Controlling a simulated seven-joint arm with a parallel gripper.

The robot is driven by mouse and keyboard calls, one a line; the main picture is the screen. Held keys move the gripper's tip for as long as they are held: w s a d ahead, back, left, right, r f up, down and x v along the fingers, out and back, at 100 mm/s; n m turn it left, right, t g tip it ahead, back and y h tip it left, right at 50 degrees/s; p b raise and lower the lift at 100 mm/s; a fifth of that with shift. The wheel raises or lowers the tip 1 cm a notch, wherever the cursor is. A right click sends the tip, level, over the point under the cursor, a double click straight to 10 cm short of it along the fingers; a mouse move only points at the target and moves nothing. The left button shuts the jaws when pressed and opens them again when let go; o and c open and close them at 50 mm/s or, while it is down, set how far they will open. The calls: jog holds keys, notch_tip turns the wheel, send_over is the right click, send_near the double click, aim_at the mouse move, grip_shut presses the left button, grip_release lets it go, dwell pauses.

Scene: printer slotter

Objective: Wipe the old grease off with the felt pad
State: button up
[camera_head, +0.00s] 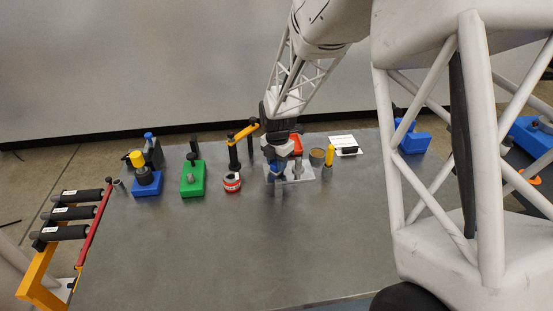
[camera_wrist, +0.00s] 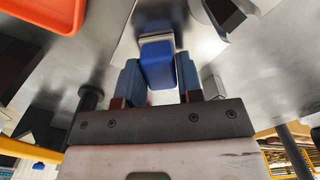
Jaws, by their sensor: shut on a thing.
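My gripper (camera_head: 277,172) points down over the back middle of the grey table. In the wrist view its two blue fingers (camera_wrist: 160,85) are shut on a blue block (camera_wrist: 157,64) with a pale grey end, which looks like the felt pad. In the head view the gripper is in front of a white plate (camera_head: 303,174) with upright posts and hides part of it. I cannot tell whether the pad touches anything. I cannot make out the old grease in either view.
A red-orange tray (camera_head: 296,144) stands behind the plate. A round tin (camera_head: 317,157) and a yellow-topped tool (camera_head: 329,155) are to the right. A red-and-white can (camera_head: 232,182), a green block (camera_head: 193,178) and a blue stand (camera_head: 147,184) are left. The table's front is clear.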

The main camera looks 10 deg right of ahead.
jog(key=shift+s, duration=2.2)
jog(key=shift+w+r, duration=0.15)
jog(key=shift+w, duration=0.5)
jog(key=shift+w+f, duration=0.2)
jog(key=shift+f, duration=0.1)
jog(key=shift+w+r, duration=0.3)
jog(key=shift+w, duration=0.25)
jog(key=shift+c, duration=0.3)
jog(key=shift+w, duration=1.85)
grip_shut()
jog(key=shift+w+r, duration=0.2)
jog(key=shift+r, duration=0.55)
jog(key=shift+w+r, duration=0.15)
jog(key=shift+r, duration=3.1)
